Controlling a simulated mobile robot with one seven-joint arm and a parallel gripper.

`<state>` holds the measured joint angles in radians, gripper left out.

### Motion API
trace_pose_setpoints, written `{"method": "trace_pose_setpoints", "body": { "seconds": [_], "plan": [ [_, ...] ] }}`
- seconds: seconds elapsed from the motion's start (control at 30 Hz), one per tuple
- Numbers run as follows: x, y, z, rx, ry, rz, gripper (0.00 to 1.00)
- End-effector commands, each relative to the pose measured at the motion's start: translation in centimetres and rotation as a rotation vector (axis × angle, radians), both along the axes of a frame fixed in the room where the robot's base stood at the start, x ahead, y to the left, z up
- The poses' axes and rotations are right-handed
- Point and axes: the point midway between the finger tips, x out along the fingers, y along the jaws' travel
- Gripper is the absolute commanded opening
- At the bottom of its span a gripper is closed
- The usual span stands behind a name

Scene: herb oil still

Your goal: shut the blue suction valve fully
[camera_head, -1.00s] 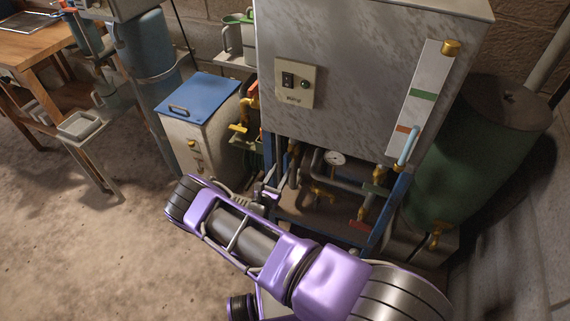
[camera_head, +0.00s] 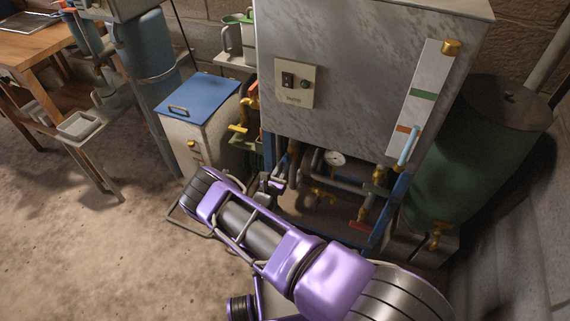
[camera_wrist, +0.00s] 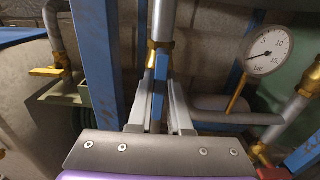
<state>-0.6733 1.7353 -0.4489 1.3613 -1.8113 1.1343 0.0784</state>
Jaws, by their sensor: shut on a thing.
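The blue lever of the suction valve (camera_wrist: 157,98) is between my fingers in the wrist view. It runs from near a brass fitting (camera_wrist: 160,50) on a vertical grey pipe toward my gripper, and looks roughly in line with that pipe in the picture. My gripper (camera_wrist: 161,105) is shut on this lever, one finger on each side. In the head view my gripper (camera_head: 271,183) is at the lower left of the metal cabinet's frame. The lever cannot be made out there, and my arm covers the area in front.
A blue frame post (camera_wrist: 97,60) stands close left of my fingers. A pressure gauge (camera_wrist: 268,50) and pipes are on the right. In the head view, a blue-lidded box (camera_head: 203,95) is left of the frame and a red lever (camera_head: 359,226) right.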

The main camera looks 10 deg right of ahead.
Motion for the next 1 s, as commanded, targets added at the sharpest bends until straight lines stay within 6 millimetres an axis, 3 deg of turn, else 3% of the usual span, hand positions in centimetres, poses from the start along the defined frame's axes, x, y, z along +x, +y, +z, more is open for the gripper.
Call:
{"method": "trace_pose_setpoints", "body": {
  "seconds": [0.47,1.0],
  "plan": [
    [-0.07,-0.09,-0.04,0.045,-0.03,-0.001,0.0],
    [-0.29,-0.38,-0.14,0.405,-0.271,0.0,0.0]
  ]
}}
